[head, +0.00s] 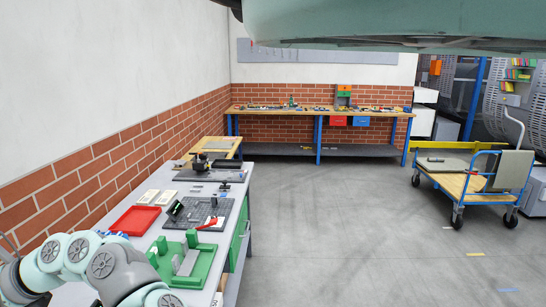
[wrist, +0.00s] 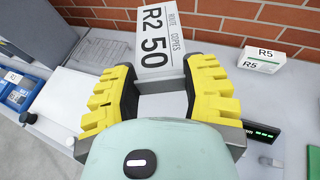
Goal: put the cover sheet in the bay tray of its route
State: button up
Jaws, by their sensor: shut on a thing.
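My gripper (wrist: 160,74), with yellow fingers, is shut on the cover sheet (wrist: 154,38) in the wrist view. The sheet is white with black print reading R2, 50, route and copies. It extends away from the fingertips toward the brick wall, with a grey strip at its near edge between the fingers. My gripper is not seen in the head view.
A white R5 box (wrist: 262,60) stands by the wall, right of the gripper. A dark device with green lights (wrist: 262,131) lies nearer. The bench holds a red tray (head: 135,220) and a green fixture (head: 184,280).

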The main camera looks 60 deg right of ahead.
notch_tip(320, 180, up, 20)
jog(key=p, duration=2.2)
jog(key=shift+r, duration=0.2)
jog(key=shift+s+f, duration=0.1)
